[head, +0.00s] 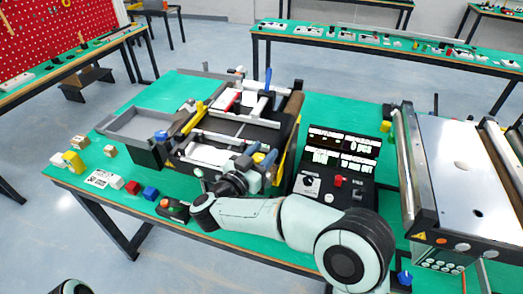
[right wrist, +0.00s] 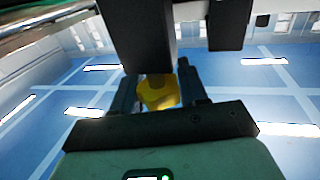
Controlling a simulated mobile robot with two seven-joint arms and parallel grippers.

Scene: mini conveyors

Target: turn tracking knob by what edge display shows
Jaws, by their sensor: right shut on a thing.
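My right gripper (head: 258,162) is at the front right corner of the small conveyor (head: 240,130) in the head view. In the right wrist view the right gripper (right wrist: 158,95) is shut on a yellow knob (right wrist: 157,92), with a dark finger on each side. I cannot tell from the picture whether it has turned. The display box (head: 340,158) stands right of the conveyor, with two lit screens (head: 343,142) of white text too small to read surely. My left gripper is out of view.
A grey tray (head: 137,127) adjoins the conveyor at left. Small coloured blocks (head: 132,187) and a printed card (head: 100,178) lie at the front left. A larger roller machine (head: 455,170) stands at right. The green table (head: 120,215) has free room at its front left.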

